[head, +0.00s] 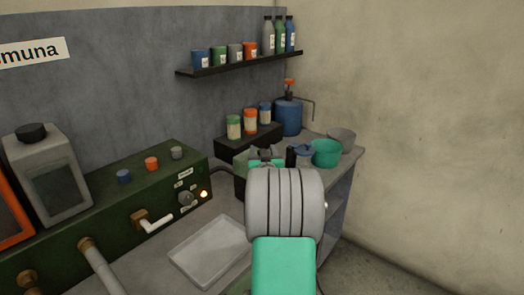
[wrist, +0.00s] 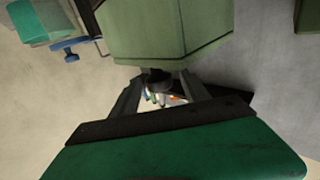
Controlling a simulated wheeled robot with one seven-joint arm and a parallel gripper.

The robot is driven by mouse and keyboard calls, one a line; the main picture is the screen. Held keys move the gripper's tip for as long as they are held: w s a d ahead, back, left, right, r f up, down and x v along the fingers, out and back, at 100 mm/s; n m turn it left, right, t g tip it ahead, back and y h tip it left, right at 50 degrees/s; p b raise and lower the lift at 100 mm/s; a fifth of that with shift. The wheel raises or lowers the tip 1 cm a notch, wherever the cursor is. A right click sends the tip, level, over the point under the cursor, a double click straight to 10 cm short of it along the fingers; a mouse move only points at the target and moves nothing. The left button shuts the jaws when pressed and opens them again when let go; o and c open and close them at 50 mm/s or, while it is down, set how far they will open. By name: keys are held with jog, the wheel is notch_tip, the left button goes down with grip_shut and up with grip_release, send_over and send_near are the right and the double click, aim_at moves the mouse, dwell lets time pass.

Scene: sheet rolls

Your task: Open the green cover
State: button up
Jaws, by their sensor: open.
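A dull green box-shaped thing (wrist: 170,30), likely the green cover, fills the top middle of the wrist view with a thin dark seam near its lower edge. In the head view it shows as a grey-green box (head: 242,158) on the bench, largely hidden by my arm. My gripper (wrist: 158,77) is open, its two dark fingers pointing at the box. A small black knob-like part (wrist: 158,86) lies between the fingertips. I cannot tell whether the fingers touch it. In the head view my gripper (head: 265,154) is partly hidden behind my wrist.
A white tray (head: 205,255) lies left of my arm, in front of a dark green control unit (head: 95,225).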

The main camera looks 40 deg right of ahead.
jog(key=shift+c, duration=0.5)
grip_shut()
dwell(0.9)
